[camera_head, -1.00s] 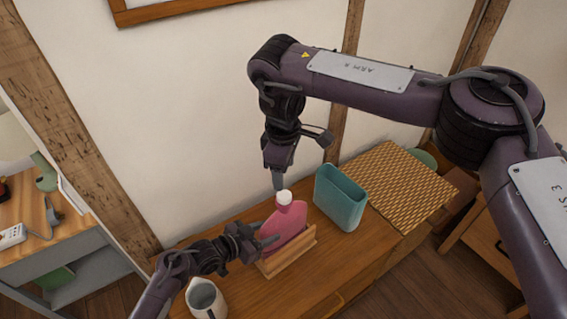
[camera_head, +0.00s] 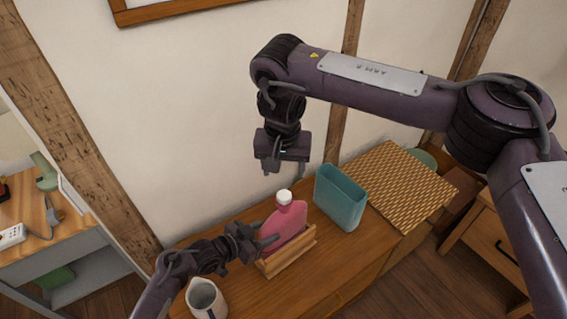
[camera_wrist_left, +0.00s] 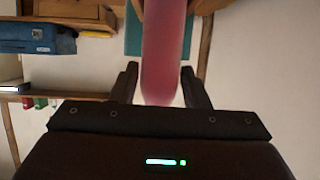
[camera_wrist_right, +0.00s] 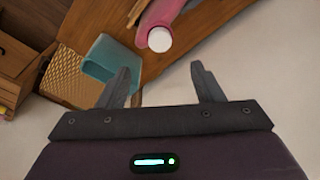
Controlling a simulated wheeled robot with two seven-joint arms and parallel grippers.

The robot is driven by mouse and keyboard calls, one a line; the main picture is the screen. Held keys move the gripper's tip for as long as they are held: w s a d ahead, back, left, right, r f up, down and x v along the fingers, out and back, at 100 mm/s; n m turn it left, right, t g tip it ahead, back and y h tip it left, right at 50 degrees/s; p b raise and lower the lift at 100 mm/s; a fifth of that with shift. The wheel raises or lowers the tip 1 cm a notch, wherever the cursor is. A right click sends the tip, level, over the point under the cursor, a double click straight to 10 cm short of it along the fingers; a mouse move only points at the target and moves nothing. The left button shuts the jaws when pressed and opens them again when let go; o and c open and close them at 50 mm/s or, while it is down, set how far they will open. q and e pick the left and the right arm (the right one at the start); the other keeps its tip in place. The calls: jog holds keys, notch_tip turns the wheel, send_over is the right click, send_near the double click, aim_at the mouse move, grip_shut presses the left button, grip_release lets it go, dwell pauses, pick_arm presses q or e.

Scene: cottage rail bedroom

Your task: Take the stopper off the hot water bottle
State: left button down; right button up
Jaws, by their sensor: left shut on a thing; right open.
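The pink hot water bottle (camera_head: 285,223) stands upright in a wooden rack (camera_head: 287,253) on the wooden cabinet top. Its white stopper (camera_head: 284,196) sits on the neck; it also shows in the right wrist view (camera_wrist_right: 160,39). My left gripper (camera_head: 262,240) is shut on the side of the bottle; the pink body lies between its fingers in the left wrist view (camera_wrist_left: 165,85). My right gripper (camera_head: 283,172) is open and empty above the stopper, apart from it. In the right wrist view the stopper lies beyond the two fingertips (camera_wrist_right: 160,75).
A teal container (camera_head: 340,198) stands just right of the bottle, with a woven mat (camera_head: 400,187) beyond it. A grey-white jug (camera_head: 206,298) stands at the near left, close to my left arm. The wall rises behind the cabinet.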

aim_at(284, 194)
jog(key=f, duration=0.3)
jog(key=w+f, duration=0.1)
jog(key=f, duration=0.6)
jog(key=shift+w+d+f, duration=0.1)
jog(key=shift+w+f, duration=0.2)
